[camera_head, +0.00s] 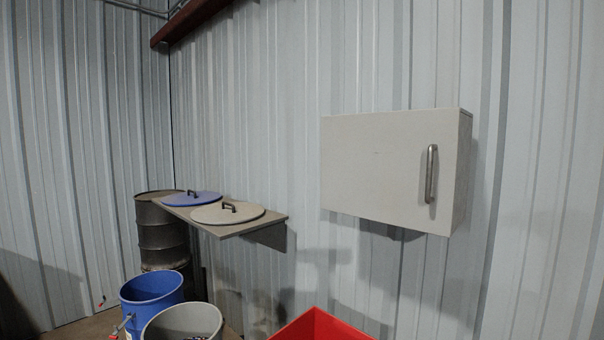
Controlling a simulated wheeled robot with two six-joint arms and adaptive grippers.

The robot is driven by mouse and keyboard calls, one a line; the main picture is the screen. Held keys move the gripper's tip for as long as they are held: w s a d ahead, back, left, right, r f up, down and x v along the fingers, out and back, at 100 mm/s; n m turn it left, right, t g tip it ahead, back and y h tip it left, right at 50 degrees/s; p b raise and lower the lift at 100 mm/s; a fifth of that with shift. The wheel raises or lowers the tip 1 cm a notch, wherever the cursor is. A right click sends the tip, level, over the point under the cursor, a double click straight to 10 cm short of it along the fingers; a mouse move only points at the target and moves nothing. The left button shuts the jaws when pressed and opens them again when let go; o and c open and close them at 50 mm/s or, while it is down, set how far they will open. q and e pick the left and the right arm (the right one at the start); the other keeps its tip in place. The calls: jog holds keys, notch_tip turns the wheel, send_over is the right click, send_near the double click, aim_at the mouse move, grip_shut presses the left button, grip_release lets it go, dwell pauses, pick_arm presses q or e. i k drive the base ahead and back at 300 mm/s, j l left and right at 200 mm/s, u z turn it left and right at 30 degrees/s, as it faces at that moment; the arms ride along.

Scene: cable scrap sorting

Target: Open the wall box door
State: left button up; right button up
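The wall box (463,180) is a pale grey-white cabinet mounted on the corrugated wall at the right. Its door (375,165) faces me and is shut. A vertical metal bar handle (430,174) sits near the door's right edge. Neither of my grippers shows in the head view, so nothing is seen touching the handle or the door. The inside of the box is hidden.
Left of the box, a wall shelf (262,226) bears a blue lid (178,200) and a beige lid (245,215). Below are a blue bucket (150,286), a grey bucket (165,325), a dark drum (160,235) and a red bin (325,325). The space before the door looks clear.

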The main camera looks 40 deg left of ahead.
aim_at(396, 168)
jog(key=u, duration=0.95)
